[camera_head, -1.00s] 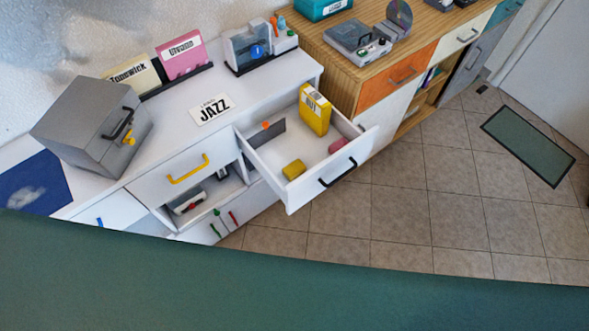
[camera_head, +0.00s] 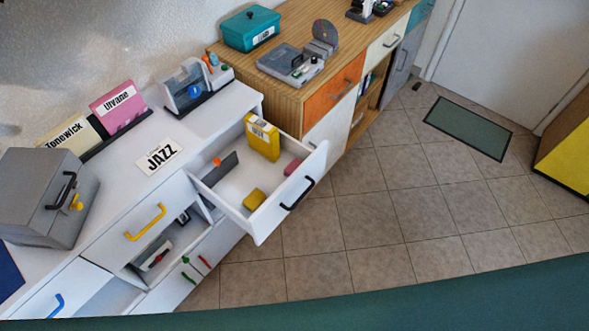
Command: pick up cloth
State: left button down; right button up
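No item is plainly a cloth. The open white drawer (camera_head: 256,231) holds a small yellow block-like item (camera_head: 255,199) near its front left. A small pink item (camera_head: 292,167) lies near its right side; I cannot tell if either is cloth. A yellow box (camera_head: 262,137) stands upright at the drawer's back right. A dark grey plate with an orange knob (camera_head: 222,172) stands at its left. Neither of my grippers is in view.
The white cabinet carries a grey box (camera_head: 45,200), a JAZZ card (camera_head: 159,157) and upright sleeves (camera_head: 118,105). A wooden cabinet (camera_head: 262,88) with a teal box (camera_head: 250,28) adjoins it. The tiled floor (camera_head: 400,215) is open, with a green mat (camera_head: 468,128).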

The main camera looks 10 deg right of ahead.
aim_at(293, 164)
jog(key=u, duration=1.8)
jog(key=z, duration=2)
jog(key=u, duration=0.75)
jog(key=l+u, duration=0.9)
jog(key=l, duration=0.15)
jog(key=l+u, duration=0.5)
jog(key=k+l, duration=0.05)
